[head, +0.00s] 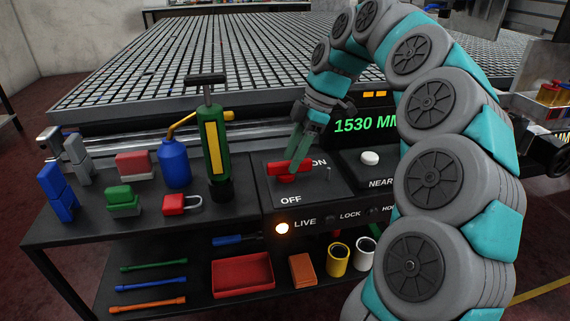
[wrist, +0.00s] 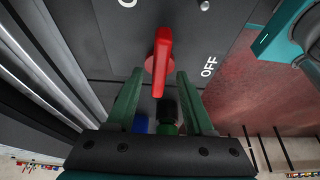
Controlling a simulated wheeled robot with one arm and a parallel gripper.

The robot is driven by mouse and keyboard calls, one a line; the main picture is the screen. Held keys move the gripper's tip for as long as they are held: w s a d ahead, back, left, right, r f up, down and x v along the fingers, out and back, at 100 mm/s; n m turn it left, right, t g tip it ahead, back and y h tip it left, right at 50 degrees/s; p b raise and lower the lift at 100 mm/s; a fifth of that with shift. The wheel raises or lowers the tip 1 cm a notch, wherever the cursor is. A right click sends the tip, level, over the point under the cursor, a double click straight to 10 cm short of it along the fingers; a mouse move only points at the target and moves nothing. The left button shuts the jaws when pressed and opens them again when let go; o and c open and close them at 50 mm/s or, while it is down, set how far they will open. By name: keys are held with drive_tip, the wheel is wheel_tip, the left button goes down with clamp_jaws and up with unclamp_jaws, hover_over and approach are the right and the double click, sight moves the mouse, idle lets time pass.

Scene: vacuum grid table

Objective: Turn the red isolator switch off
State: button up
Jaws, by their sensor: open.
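The red isolator switch (head: 290,170) is on the dark panel, between the ON label at its upper right and the OFF label below it. Its bar handle lies roughly crosswise in the head view. My gripper (head: 297,155) is open above the switch, pointing down at it. In the wrist view the red handle (wrist: 162,48) runs lengthwise ahead of and partly between the two green fingers of my gripper (wrist: 160,74), with a gap on both sides. I cannot tell whether a finger touches it. The LIVE lamp (head: 282,228) is lit; LOCK looks dark.
A white button (head: 370,158) and a 1530 MM display (head: 365,122) are to the right. The grid table (head: 200,60) lies behind.

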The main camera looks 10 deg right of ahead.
drive_tip(key=shift+a+f, duration=0.1)
drive_tip(key=shift+f, duration=0.25)
drive_tip(key=shift+c, duration=0.4)
clamp_jaws()
